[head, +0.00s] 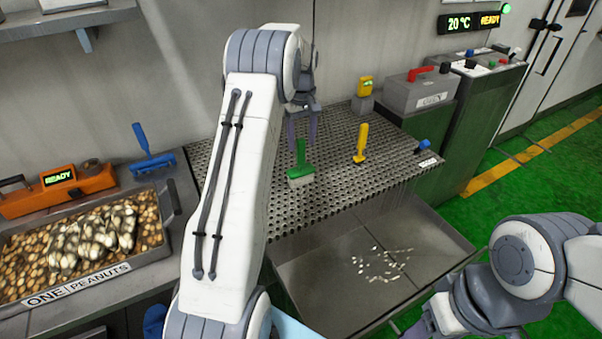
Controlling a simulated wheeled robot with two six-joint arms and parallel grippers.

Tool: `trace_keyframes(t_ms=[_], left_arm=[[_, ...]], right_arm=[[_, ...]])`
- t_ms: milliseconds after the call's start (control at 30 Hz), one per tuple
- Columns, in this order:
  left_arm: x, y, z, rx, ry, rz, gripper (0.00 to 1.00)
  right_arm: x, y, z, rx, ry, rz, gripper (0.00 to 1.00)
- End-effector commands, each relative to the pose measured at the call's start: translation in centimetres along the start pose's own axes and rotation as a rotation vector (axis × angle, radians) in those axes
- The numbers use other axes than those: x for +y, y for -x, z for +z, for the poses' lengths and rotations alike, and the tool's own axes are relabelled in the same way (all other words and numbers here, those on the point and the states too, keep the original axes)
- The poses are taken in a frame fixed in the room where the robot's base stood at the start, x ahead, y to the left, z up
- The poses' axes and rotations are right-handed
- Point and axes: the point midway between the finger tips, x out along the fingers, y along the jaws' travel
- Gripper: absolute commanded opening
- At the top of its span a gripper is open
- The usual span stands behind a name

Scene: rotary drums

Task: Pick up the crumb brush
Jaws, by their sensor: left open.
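A small brush with a green handle and pale bristles (301,174) stands on the perforated metal table (330,190), handle up. My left gripper (302,128) is open above and just behind the handle, its fingers pointing down; I cannot tell whether they touch it. A blue-handled brush-like tool (152,160) stands further left, behind the peanut tray. The frame does not show which of the two is called the crumb brush. My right gripper (436,322) is low at the bottom right, partly cut off, and its jaws are unclear.
A yellow scraper-like tool (361,146) stands right of the green brush. A metal tray (420,235) with scattered pale bits is in front. A peanut tray (165,235) and orange READY box (85,185) are at left. A grey box with red handle (417,92) is behind right.

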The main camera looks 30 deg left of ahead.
Motion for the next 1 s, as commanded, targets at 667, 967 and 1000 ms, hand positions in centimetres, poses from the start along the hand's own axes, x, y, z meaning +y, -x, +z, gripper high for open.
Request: trace_keyframes(t_ms=[667,967,1000], left_arm=[[0.0,-7.3,-0.5,0.000,-0.004,0.001,0.68],[0.0,-7.4,-0.6,0.002,-0.004,0.002,0.37],[0.0,-7.4,-0.6,0.002,-0.004,0.002,0.22]], right_arm=[[-0.1,2.1,-0.1,0.000,0.000,0.000,0.59],[-0.1,2.0,-0.1,0.000,0.000,0.000,0.59],[-0.1,2.0,-0.1,0.000,0.000,0.000,0.59]])
